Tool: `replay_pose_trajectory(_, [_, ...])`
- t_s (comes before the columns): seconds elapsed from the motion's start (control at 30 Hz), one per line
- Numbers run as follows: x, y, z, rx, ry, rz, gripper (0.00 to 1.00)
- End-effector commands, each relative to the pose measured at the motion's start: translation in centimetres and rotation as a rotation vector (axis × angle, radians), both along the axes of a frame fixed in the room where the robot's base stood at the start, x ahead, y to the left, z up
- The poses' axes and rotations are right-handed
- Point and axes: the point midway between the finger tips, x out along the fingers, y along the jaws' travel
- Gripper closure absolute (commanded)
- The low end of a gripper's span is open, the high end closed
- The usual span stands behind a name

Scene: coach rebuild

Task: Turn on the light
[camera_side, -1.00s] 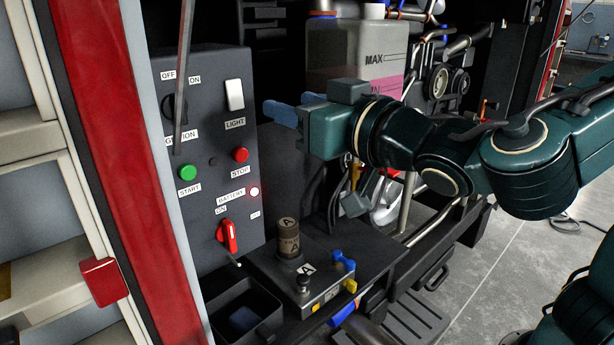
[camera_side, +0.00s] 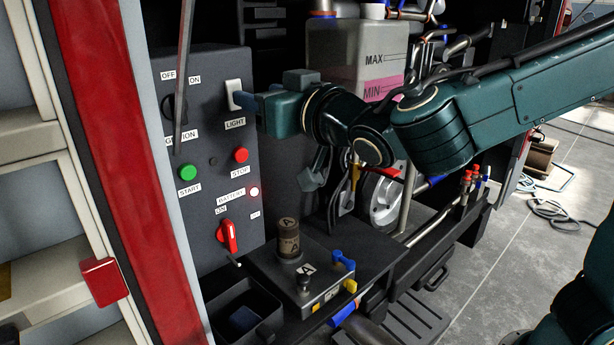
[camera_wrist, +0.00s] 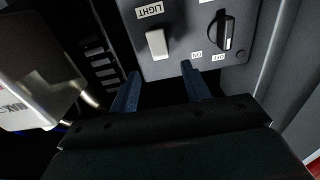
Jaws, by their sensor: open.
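The light switch is a white rocker (camera_side: 234,94) on the grey control panel (camera_side: 205,205), above the LIGHT label. My gripper (camera_side: 247,101) is at the panel, its blue fingertips right beside the switch's lower right edge. I cannot tell from the side view whether they touch it. In the wrist view the switch (camera_wrist: 157,43) lies ahead of and between the two blue fingers (camera_wrist: 160,82), which are spread apart and empty. Part of the far finger is hidden in the side view.
A thin grey bar (camera_side: 184,75) stands before the panel's left part.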

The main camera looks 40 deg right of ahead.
Motion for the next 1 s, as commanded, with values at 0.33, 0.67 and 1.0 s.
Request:
replay_pose_trajectory(0.33, [4.7, -0.1, 0.0, 0.0, 0.0, -0.002, 0.53])
replay_pose_trajectory(0.67, [6.3, -0.1, 0.0, -0.001, 0.0, 0.0, 0.53])
replay_pose_trajectory(1.0, [6.3, -0.1, 0.0, -0.001, 0.0, 0.0, 0.74])
